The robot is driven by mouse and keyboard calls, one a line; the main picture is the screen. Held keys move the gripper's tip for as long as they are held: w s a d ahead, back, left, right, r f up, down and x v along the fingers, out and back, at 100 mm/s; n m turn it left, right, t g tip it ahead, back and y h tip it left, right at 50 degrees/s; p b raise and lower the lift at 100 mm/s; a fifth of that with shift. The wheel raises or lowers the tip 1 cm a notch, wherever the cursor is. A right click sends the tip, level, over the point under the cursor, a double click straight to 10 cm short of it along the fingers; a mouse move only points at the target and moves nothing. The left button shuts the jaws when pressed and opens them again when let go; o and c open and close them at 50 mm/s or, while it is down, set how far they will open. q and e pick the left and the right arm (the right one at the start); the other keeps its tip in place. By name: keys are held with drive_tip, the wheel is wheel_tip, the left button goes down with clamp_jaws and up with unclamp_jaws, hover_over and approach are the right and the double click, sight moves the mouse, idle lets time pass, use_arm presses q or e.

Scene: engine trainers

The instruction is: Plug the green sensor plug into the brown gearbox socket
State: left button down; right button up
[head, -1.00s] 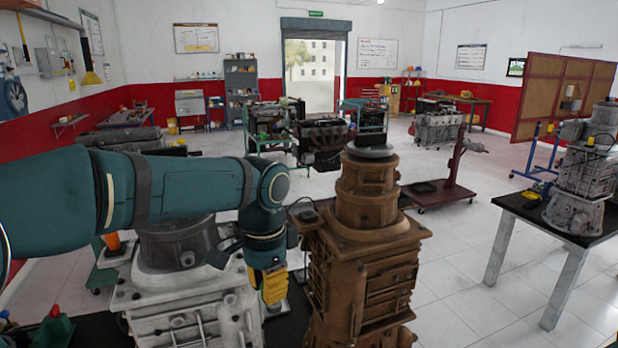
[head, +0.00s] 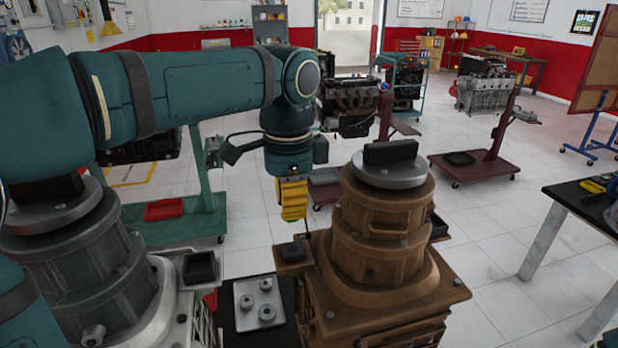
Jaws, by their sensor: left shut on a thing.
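The brown gearbox (head: 385,230) stands upright right of centre, with a dark block on its round grey top. A small black socket box (head: 292,252) sits on a ledge at its left side. My left gripper (head: 293,215), with yellow fingers, points down above and just behind this box, apart from it in the picture. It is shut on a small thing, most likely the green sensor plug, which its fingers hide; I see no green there. A thin dark line shows below the fingertips. Another dark box (head: 438,226) sits at the gearbox's right side. My right gripper is not in view.
A grey gearbox (head: 75,260) with a black box (head: 199,268) stands at the left. A metal plate with several round studs (head: 259,303) lies between the gearboxes. Engine stands (head: 480,160) are behind; a black-topped table (head: 590,205) is at the right. Floor between is open.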

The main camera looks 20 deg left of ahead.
sight(292, 248)
use_arm(q)
drive_tip(key=shift+w+r, duration=0.1)
drive_tip(key=shift+w, duration=0.05)
drive_tip(key=shift+s, duration=0.2)
drive_tip(key=shift+f+b, duration=1.4)
drive_tip(key=shift+f, duration=0.55)
drive_tip(key=shift+w+f+b, duration=0.1)
drive_tip(key=shift+f+b, duration=0.85)
drive_tip(key=shift+f, duration=0.05)
drive_tip(key=shift+p, duration=0.55)
drive_tip(key=shift+f+b, duration=0.35)
drive_tip(key=shift+f, duration=0.15)
idle(0.6)
